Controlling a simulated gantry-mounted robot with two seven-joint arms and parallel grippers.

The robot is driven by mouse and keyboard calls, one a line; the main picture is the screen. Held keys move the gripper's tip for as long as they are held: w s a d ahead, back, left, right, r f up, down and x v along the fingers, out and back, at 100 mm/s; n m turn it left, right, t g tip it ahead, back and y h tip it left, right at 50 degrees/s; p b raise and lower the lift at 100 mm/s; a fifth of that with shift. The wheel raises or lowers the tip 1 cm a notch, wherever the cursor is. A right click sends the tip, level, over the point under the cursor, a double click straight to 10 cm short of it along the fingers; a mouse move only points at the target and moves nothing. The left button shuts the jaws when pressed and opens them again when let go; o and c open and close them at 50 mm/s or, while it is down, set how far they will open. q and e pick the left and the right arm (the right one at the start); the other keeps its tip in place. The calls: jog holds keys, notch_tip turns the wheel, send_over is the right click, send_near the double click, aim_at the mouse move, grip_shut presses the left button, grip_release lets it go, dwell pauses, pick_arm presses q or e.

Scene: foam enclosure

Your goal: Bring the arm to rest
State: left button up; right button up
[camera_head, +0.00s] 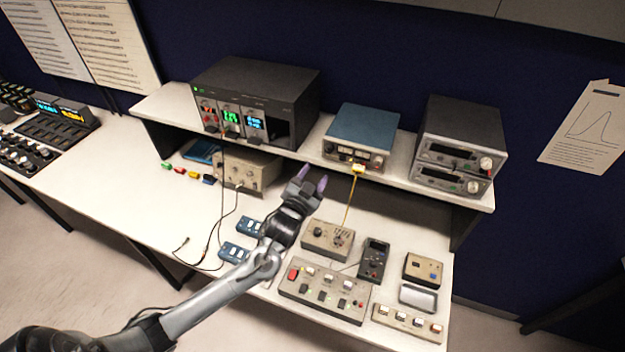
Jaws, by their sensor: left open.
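My left gripper (311,180) is at the end of my left arm (225,287), which reaches in from the lower left over the workbench (150,216). The fingers have purple tips and stand apart, open, with nothing seen between them. In the picture the gripper overlaps the area just below the front edge of the raised shelf (400,176); its exact height and gap to the shelf I cannot tell. My right gripper is not in view.
On the shelf stand a black rack unit (258,95), a blue-topped instrument (362,130) and two stacked dark units (460,140). Below are a beige box (327,240), a switch panel (325,290), a black meter (374,261) and blue devices (249,227). Cables (220,200) hang left of the gripper.

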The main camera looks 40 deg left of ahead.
pick_arm(q)
jog(key=shift+s+d, duration=0.1)
jog(key=shift+s, duration=0.35)
jog(key=s+d+f+g+h+p, duration=0.25)
jog(key=s+d+f, duration=0.2)
jog(key=s, duration=0.25)
jog(key=s+d+f+g+h+p, duration=0.1)
jog(key=s+d+f+g+p, duration=0.15)
jog(key=s+d+f, duration=0.35)
jog(key=s+d+r+g+h+p, duration=0.1)
jog(key=s+d+r+g, duration=0.1)
jog(key=s, duration=0.7)
jog(key=s+d+r+g+h+p, duration=0.1)
jog(key=s+d+r+g, duration=0.1)
jog(key=s+d+g, duration=0.3)
jog(key=s+g, duration=0.1)
jog(key=s, duration=0.3)
jog(key=shift+m, duration=0.4)
jog(key=shift+h, duration=0.25)
